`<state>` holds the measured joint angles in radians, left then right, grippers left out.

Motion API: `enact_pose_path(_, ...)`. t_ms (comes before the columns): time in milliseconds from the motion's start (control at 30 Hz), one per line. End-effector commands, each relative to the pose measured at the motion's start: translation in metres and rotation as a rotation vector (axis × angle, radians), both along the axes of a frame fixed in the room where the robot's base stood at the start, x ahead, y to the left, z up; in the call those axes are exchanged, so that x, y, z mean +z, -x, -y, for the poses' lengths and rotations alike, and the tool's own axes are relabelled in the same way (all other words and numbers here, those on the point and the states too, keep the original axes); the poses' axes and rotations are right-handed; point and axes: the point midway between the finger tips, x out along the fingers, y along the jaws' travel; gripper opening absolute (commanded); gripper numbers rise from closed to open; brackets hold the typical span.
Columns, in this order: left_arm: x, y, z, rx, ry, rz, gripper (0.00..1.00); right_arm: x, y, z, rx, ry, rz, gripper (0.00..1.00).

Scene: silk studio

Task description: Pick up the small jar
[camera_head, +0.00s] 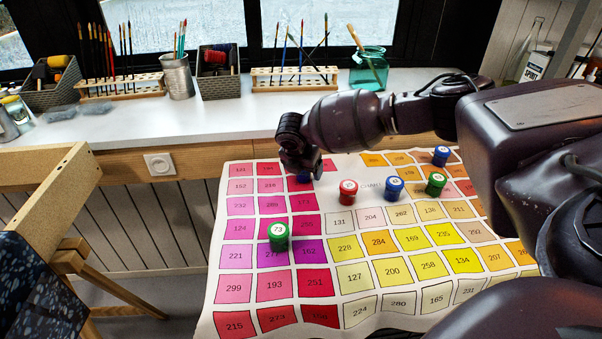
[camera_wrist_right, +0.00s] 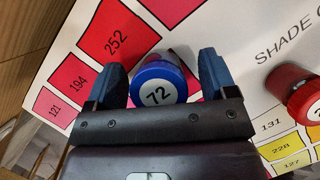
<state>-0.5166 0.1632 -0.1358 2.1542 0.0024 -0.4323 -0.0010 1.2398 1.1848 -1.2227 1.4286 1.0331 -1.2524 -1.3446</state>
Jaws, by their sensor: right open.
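A small jar with a blue lid marked 72 (camera_wrist_right: 158,88) stands on the color chart, between the two open fingers of my right gripper (camera_wrist_right: 160,72) in the wrist view. Gaps show on both sides of the lid, so the fingers are not closed on it. In the head view my right gripper (camera_head: 300,165) is low over the chart's upper left part and hides most of this blue jar (camera_head: 304,179). My left gripper is out of view.
Other small jars stand on the chart: red (camera_head: 348,190), blue (camera_head: 393,187), green (camera_head: 436,183), a farther blue one (camera_head: 441,155) and a green one marked 73 (camera_head: 278,236). The windowsill (camera_head: 222,112) holds brushes, baskets and a glass jar (camera_head: 369,70).

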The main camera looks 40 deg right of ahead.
Motion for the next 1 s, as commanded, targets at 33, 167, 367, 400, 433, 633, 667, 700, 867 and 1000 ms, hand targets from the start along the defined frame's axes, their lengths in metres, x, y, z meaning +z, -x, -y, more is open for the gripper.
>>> enact_pose_path(33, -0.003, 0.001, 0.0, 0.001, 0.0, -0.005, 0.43, -0.008, -0.001, 0.002, 0.0, 0.0, -0.003, 0.78)
enact_pose_path(167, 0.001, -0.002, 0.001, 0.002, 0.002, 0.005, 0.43, -0.008, -0.002, 0.004, -0.001, 0.0, 0.002, 0.78)
enact_pose_path(367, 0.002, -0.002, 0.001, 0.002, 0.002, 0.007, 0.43, -0.007, -0.002, 0.003, 0.0, 0.0, 0.002, 0.67)
enact_pose_path(400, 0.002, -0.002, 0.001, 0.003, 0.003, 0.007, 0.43, -0.007, -0.002, 0.003, 0.0, 0.0, 0.002, 0.61)
enact_pose_path(433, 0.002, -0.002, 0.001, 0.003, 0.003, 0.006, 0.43, -0.007, -0.002, 0.003, 0.0, 0.0, 0.002, 0.56)
enact_pose_path(633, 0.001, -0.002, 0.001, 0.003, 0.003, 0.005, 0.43, -0.007, -0.002, 0.003, 0.0, 0.0, 0.002, 0.26)
enact_pose_path(667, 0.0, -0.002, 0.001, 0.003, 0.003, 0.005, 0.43, -0.007, -0.002, 0.003, 0.0, 0.0, 0.002, 0.23)
enact_pose_path(700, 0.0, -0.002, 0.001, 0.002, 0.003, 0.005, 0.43, -0.007, -0.002, 0.003, 0.0, 0.0, 0.002, 0.23)
enact_pose_path(867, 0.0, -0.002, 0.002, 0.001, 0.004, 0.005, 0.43, -0.006, -0.002, 0.003, 0.0, 0.0, 0.002, 0.23)
enact_pose_path(1000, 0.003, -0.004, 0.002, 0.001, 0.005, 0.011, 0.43, 0.002, -0.002, 0.003, 0.0, -0.001, 0.006, 0.23)
